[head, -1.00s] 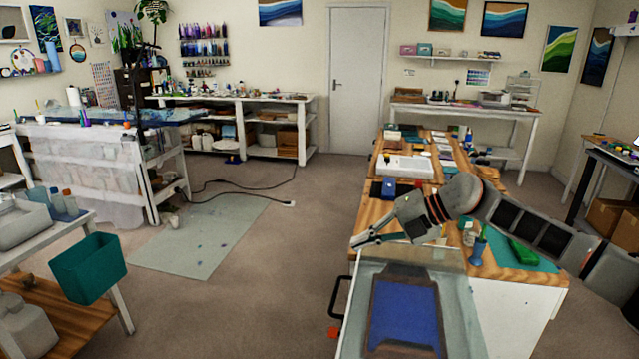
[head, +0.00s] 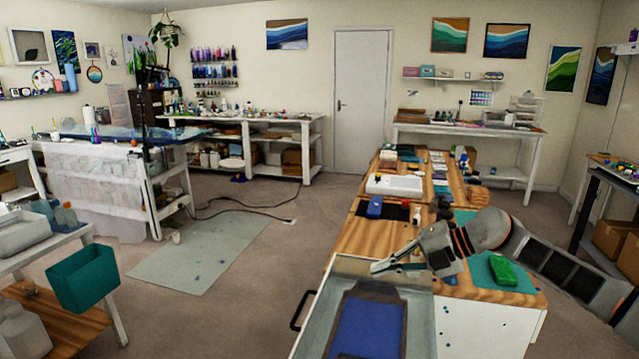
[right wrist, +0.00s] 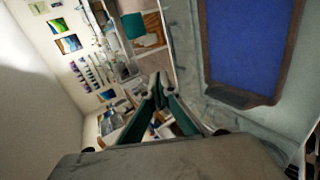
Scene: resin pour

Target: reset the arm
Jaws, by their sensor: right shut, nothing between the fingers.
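My right gripper (head: 385,268) is in the head view, reaching in from the right above the near end of the wooden workbench (head: 350,237). It is shut and empty, its tips pointing left over the far edge of a grey tray (head: 418,315). In the right wrist view the fingers (right wrist: 158,85) come together with nothing between them. A blue panel with a dark frame (head: 367,328) lies in the tray; it also shows in the right wrist view (right wrist: 248,45). My left gripper is not in view.
A green block (head: 503,270) and a white tray (head: 395,184) are on the workbench. A teal bin (head: 84,278) hangs on a cart at the left. A cable (head: 235,207) runs across the floor near a pale mat (head: 200,250). The floor left of the workbench is mostly clear.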

